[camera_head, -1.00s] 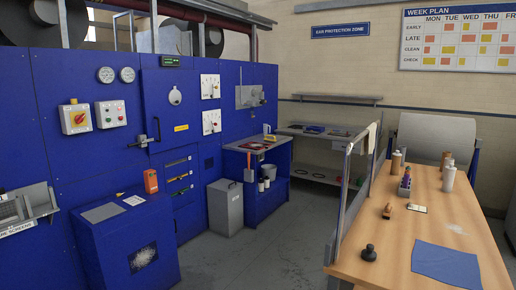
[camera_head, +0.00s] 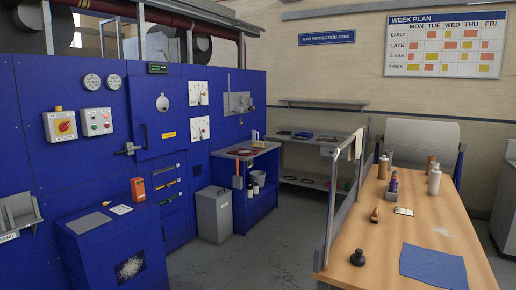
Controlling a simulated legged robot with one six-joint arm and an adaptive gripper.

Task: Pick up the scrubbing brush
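No object shows clearly enough to be named the scrubbing brush with certainty. A small brown object (camera_head: 375,214) on the wooden table (camera_head: 440,218) at the right may be it, but its bristles cannot be made out. It lies near the table's left edge, between a dark knob-shaped object (camera_head: 357,257) and a small holder with bottles (camera_head: 392,186). A blue cloth (camera_head: 432,267) lies at the near end of the table. My gripper is not in view.
A metal rail (camera_head: 333,205) stands along the table's left side. Blue machine panels (camera_head: 90,155) fill the left. A blue workbench (camera_head: 262,200) and a grey bin (camera_head: 213,214) stand mid-left. Grey floor (camera_head: 255,255) is open between the machine and table.

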